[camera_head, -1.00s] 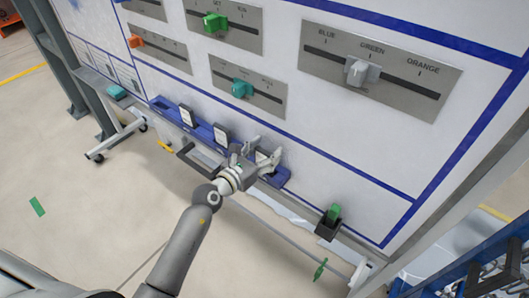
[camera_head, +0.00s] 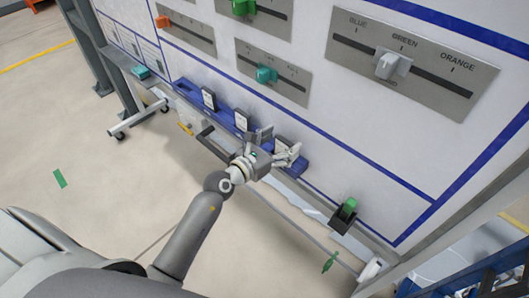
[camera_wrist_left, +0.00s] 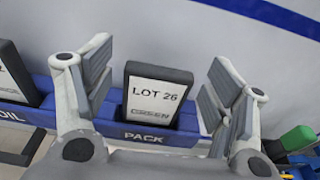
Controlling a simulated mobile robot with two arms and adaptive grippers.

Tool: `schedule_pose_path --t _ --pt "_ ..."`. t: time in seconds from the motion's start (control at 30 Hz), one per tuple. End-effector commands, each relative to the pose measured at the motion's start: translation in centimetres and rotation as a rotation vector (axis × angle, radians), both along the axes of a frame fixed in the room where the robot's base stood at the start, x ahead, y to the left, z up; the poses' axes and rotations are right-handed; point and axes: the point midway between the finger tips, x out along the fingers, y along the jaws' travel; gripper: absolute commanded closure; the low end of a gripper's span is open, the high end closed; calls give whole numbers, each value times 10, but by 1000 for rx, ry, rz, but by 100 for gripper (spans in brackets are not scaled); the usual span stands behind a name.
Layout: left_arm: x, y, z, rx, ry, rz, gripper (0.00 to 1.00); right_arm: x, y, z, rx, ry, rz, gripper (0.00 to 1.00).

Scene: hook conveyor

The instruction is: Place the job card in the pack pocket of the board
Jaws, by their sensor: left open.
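The job card (camera_wrist_left: 154,97) is a dark block with a white label reading "LOT 26" and a smaller, blurred word. It stands upright in the slot marked PACK on the blue rail of the board (camera_wrist_left: 150,138). In the head view the card (camera_head: 284,146) shows partly behind my gripper. My left gripper (camera_head: 275,148) is open, its fingers on either side of the card in the wrist view (camera_wrist_left: 156,90), with gaps on both sides. My right gripper is not in view.
Two other dark cards, a left one (camera_head: 209,99) and a middle one (camera_head: 241,120), stand in the rail. A dark holder with a green piece (camera_head: 344,213) is at the lower right. Sliders, including a grey one (camera_head: 392,66), are above.

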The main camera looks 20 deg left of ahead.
Motion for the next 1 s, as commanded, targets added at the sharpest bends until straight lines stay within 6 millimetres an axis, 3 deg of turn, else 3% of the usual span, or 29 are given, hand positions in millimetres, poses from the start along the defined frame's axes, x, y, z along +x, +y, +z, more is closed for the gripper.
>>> schedule_pose_path --t 0.3,0.5,0.87,1.0 --pt "-63 23 7 3 1 0 23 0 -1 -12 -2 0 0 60" --pt "-87 32 13 1 1 1 23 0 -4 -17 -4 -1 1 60" --pt "-95 35 16 1 -1 0 23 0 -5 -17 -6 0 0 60" --pt "-94 33 4 -62 29 6 23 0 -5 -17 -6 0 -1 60"
